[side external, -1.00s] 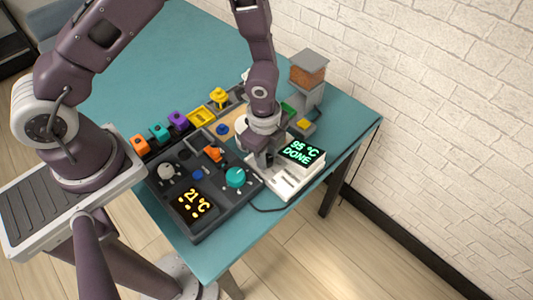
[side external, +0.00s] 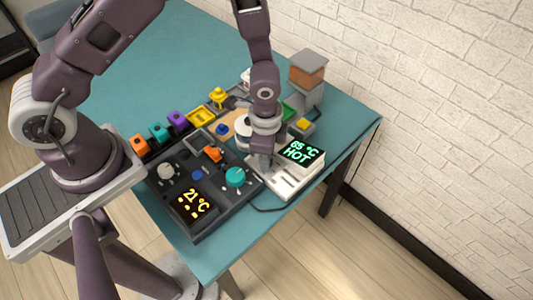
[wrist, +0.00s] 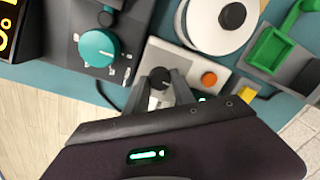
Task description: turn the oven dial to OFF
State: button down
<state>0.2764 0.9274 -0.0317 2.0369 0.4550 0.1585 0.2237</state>
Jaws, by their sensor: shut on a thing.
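A white unit (side external: 284,188) with a green-lit display (side external: 300,152) stands at the right of the dark panel; the display seems to read 65 °C HOT. In the wrist view its small dark dial (wrist: 159,76) sits between my fingertips. My gripper (side external: 262,162) points down over the white unit and is shut on this dial; it also shows in the wrist view (wrist: 162,84). The fingers hide the dial in the side view. I cannot read its marks or which way it points.
The dark panel (side external: 225,205) beside it has a teal dial (side external: 235,177) and a display (side external: 193,204) reading 21 °C. An orange button (wrist: 209,79) is close to my right finger in the wrist view. A white round spool-like thing (wrist: 215,20) stands behind.

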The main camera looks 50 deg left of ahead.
jog(key=c, duration=1.3)
grip_release()
jog(key=shift+c, duration=0.2)
notch_tip(320, 180, up, 7)
jog(key=shift+s+d+r, duration=0.1)
jog(key=shift+s, duration=0.05)
jog(key=a+r+n+t, duration=0.2)
jog(key=a+r+n, duration=0.15)
jog(key=r, duration=0.75)
jog(key=s+a+r+n+t, duration=0.1)
jog(key=s+a+r+n, duration=0.1)
jog(key=s+r, duration=0.5)
jog(key=s+a+r+n+t, duration=0.2)
jog(key=s+r+n, duration=0.3)
jog(key=s+r, duration=0.3)
jog(key=shift+s+a, duration=0.55)
jog(key=shift+s, duration=0.45)
